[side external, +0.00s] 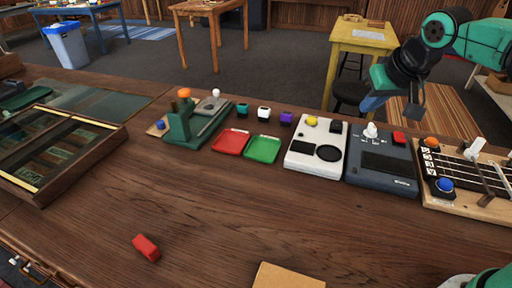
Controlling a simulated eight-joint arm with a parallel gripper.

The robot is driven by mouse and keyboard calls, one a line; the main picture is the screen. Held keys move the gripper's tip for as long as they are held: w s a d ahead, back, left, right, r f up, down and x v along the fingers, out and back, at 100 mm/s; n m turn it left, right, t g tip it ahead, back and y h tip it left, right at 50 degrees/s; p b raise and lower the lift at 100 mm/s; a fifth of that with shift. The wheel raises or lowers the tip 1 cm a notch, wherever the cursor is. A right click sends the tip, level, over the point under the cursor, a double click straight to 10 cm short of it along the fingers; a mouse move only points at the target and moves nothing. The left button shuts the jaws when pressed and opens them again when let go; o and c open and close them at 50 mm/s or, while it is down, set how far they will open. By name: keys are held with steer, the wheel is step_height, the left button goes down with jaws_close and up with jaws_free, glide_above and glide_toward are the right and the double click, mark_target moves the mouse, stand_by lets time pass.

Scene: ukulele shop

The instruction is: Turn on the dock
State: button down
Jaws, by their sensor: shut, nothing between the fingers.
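No label I can read says dock, so I cannot tell which device it is. A white box (303,161) with a yellow knob and a round black pad sits on the bench. To its right is a dark grey box (353,178) with a white lever, a red button (399,138) and a dark panel. Further right is a wooden board with strings (470,202), carrying an orange button (432,142) and a blue button (445,184). My gripper (414,112) is shut and empty, raised above and behind the dark grey box, touching nothing.
A red tray (231,141) and green tray (262,149) lie left of the white box, with small cubes behind. A green fixture (178,130) stands further left, beside a glass-topped case (71,187). A red block (146,247) lies in front. The bench's middle is clear.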

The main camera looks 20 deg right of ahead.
steer(key=w+d+m+g+h, duration=0.1)
steer(key=w+d+m, duration=0.3)
steer(key=w, duration=0.6)
steer(key=shift+w+d+f+m+g+h, duration=0.15)
steer(key=shift+w+d+m+g+h, duration=0.2)
steer(key=shift+m+h, duration=0.5)
glide_above(336, 124)
steer(key=f, duration=0.5)
steer(key=s+f, duration=0.1)
steer(key=f, duration=0.2)
steer(key=shift+a, duration=0.4)
step_height(336, 124, down, 4)
steer(key=shift+s+a+r, duration=0.1)
steer(key=shift+a+r, duration=0.05)
steer(key=shift+r, duration=0.1)
steer(key=shift+s+a+f, duration=0.1)
steer(key=shift+s+f, duration=0.05)
steer(key=shift+f, duration=0.4)
